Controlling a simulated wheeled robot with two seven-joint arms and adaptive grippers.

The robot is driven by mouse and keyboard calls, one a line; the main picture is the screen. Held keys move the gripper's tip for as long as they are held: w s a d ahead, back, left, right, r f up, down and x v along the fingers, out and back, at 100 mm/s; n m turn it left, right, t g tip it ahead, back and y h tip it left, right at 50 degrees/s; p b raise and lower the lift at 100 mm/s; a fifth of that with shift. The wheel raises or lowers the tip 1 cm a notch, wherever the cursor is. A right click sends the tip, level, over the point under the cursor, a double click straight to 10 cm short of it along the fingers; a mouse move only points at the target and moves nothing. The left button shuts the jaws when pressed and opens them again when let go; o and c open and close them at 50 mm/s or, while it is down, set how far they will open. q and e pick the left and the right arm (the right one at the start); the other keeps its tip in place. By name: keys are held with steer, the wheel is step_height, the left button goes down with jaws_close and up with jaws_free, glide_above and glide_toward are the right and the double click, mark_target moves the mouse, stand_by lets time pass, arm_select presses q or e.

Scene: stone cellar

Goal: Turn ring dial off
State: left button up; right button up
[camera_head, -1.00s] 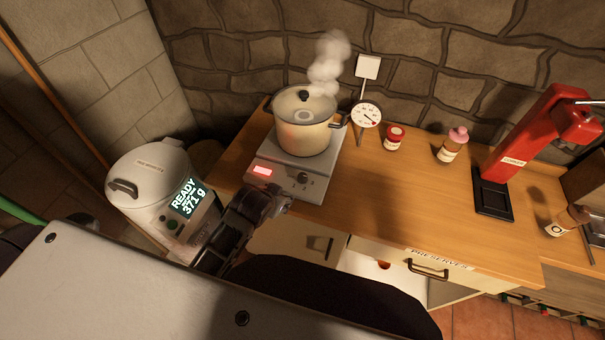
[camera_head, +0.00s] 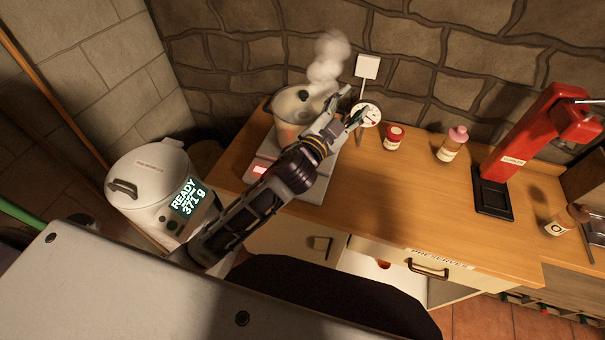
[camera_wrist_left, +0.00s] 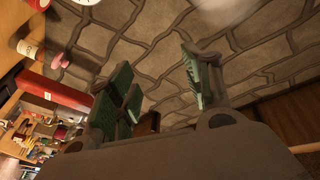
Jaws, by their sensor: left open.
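The grey hot plate (camera_head: 317,189) stands on the wooden counter with the steaming lidded pot (camera_head: 288,106) on it. A red-lit display (camera_head: 260,170) shows on its front. My left arm now covers the hot plate's front knob, so its setting is hidden. My left gripper (camera_head: 353,105) is open and empty, above and right of the pot, in front of the round white dial gauge (camera_head: 371,114) in the picture. In the left wrist view the open fingers (camera_wrist_left: 160,75) have only stone wall between them. My right gripper is not in view.
A white cooker (camera_head: 150,172) reading "READY 371 g" stands at left. A red-lidded jar (camera_head: 393,138), a pink-capped bottle (camera_head: 453,144) and a red press (camera_head: 525,140) stand to the right. The "PRESERVES" drawer (camera_head: 440,268) is partly open. The counter's middle is clear.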

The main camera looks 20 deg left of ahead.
arm_select(q)
steer(key=s+d+r+m+g+h, duration=0.4)
steer(key=d+r+m+h, duration=0.1)
steer(key=d+m+h, duration=0.25)
steer(key=s+d+r+m+g+h, duration=0.35)
steer(key=d+m+h, duration=0.25)
steer(key=m, duration=0.2)
steer(key=s+d+f+m+g+y, duration=0.3)
steer(key=s+d+f+m+g, duration=0.3)
steer(key=m+g, duration=0.6)
steer(key=w+a+f+m+g+y, duration=0.1)
steer(key=a+f+m+y, duration=0.3)
steer(key=a+f+y, duration=0.65)
steer(key=w+a+f+t+y, duration=0.1)
steer(key=w+a+y, duration=0.2)
steer(key=a, duration=0.6)
steer(key=w+a+f+n+t+y, duration=0.1)
steer(key=w+a+f+y, duration=0.1)
steer(key=a, duration=0.8)
steer(key=w+y, duration=0.1)
steer(key=w, duration=0.1)
steer(key=shift+w+a+f+y, duration=0.2)
steer(key=shift+w+f+y, duration=0.1)
steer(key=shift+w+y, duration=0.1)
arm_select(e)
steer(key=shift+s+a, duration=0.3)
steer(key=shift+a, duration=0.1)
